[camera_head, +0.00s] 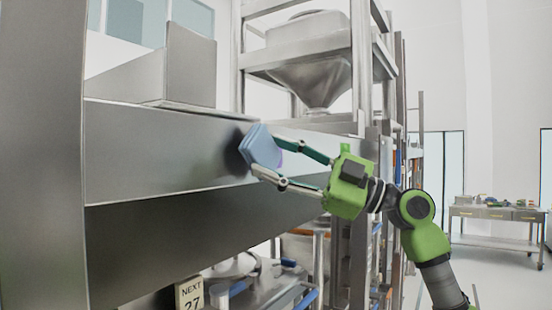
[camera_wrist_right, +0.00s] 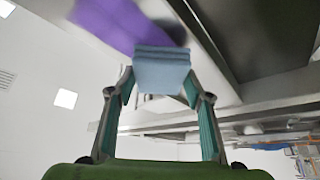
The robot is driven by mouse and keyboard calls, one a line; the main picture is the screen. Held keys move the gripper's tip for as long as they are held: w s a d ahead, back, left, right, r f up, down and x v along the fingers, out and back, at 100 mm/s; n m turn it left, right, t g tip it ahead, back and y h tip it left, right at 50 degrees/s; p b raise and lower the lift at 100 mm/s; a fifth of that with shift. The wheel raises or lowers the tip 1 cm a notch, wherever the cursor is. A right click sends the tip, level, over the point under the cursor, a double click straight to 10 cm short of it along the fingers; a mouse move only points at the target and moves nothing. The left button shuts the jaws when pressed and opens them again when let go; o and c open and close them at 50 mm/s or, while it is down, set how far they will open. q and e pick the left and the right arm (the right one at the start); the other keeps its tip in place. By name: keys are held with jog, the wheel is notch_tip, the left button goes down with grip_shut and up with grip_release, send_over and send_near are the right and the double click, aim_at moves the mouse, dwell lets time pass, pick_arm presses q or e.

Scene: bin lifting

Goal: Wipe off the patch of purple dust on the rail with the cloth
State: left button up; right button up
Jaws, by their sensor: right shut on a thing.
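My right gripper (camera_head: 265,155) is shut on a folded blue cloth (camera_head: 259,147). In the right wrist view the cloth (camera_wrist_right: 161,72) sits between the two fingertips. A purple patch (camera_wrist_right: 122,22) shows there just beyond the cloth, at the upper left; the cloth overlaps its near edge in the picture. Whether the cloth touches the patch or the rail, I cannot tell. In the head view the patch is mostly hidden behind the cloth and fingers. My left gripper is in neither view.
A steel rack with a hopper (camera_head: 312,68) stands behind the rail's right end. A sloped metal part (camera_head: 180,68) rises above the rail. A sign reading "NEXT 27" (camera_head: 189,293) is below. A table (camera_head: 497,212) stands far right, with open floor before it.

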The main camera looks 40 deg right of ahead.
jog(key=shift+w+a+p, duration=0.3)
jog(key=shift+w+p, duration=0.05)
jog(key=shift+w, duration=0.4)
jog(key=shift+d, duration=0.1)
